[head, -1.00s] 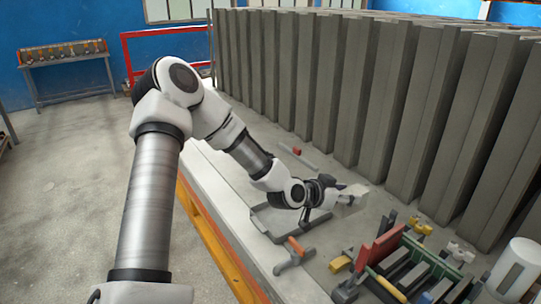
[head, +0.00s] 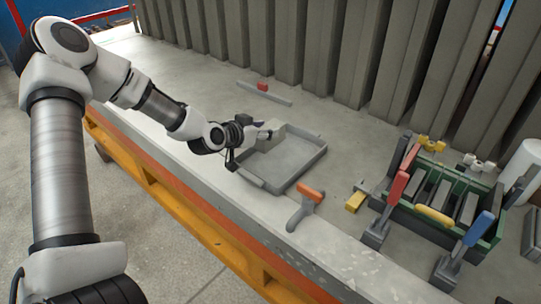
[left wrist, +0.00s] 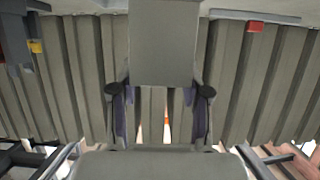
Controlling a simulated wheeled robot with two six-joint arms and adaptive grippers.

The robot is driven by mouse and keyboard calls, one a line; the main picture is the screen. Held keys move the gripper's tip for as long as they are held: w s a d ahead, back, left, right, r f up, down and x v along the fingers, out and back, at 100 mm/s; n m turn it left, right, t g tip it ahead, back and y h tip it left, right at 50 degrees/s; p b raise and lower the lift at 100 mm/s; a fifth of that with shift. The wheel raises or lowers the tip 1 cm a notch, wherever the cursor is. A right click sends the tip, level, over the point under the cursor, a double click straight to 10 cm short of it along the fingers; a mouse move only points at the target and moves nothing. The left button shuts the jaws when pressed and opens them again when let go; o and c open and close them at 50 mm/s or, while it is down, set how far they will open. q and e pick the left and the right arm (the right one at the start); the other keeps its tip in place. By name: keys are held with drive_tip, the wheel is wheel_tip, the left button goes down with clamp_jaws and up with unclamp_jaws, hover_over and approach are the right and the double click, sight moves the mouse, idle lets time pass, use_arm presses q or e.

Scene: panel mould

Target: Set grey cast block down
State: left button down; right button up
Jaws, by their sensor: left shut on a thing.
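The grey cast block (left wrist: 163,45) fills the top middle of the left wrist view, between the two fingers of my left gripper (left wrist: 163,98). In the head view, my left gripper (head: 264,133) is shut on the block (head: 276,128), which is small there and partly hidden by the fingers. The block is over or at the far left corner of a shallow grey tray (head: 305,179). I cannot tell whether it touches the tray. My right gripper is not in view.
A red-ended bar (head: 266,94) lies behind. Tall grey panels (head: 350,50) line the back.

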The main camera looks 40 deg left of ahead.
sight(257, 149)
use_arm(q)
drive_tip(key=f, duration=0.4)
drive_tip(key=f+b, duration=0.1)
drive_tip(key=f, duration=0.1)
drive_tip(key=shift+a+f, duration=0.2)
drive_tip(key=shift+a, duration=0.15)
drive_tip(key=shift+w+d, duration=0.1)
drive_tip(key=shift+d, duration=0.05)
drive_tip(key=shift+f, duration=0.2)
drive_tip(key=c, duration=0.5)
unclamp_jaws()
drive_tip(key=shift+c, duration=0.2)
